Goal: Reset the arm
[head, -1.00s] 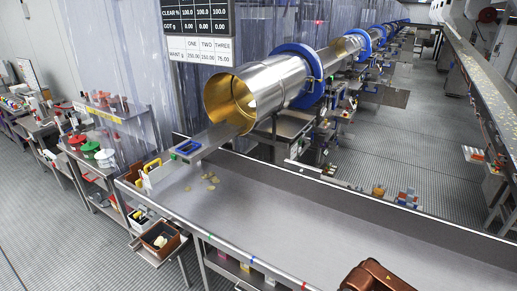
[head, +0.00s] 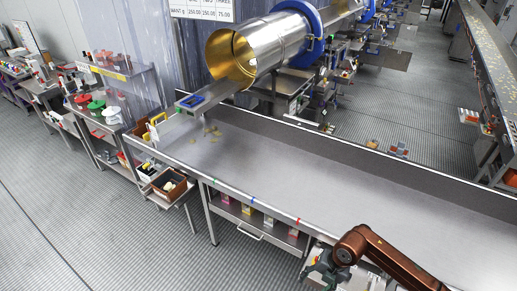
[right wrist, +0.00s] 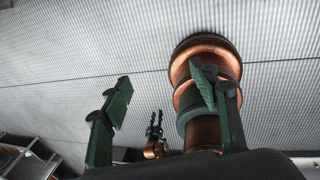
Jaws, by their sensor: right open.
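My right arm is bronze and comes in at the lower right of the head view, bent at an elbow. Its dark gripper (head: 322,270) is at the bottom edge, in front of the table. In the right wrist view its two green fingers (right wrist: 165,100) are wide apart with nothing between them. A smaller dark gripper with two prongs (right wrist: 154,126) on a bronze link shows farther off there. It looks like my left gripper; its opening is too small to judge. My left arm is not in the head view.
Coloured cartons (head: 268,222) stand on the shelf below. Open ribbed floor (head: 120,245) lies at the lower left.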

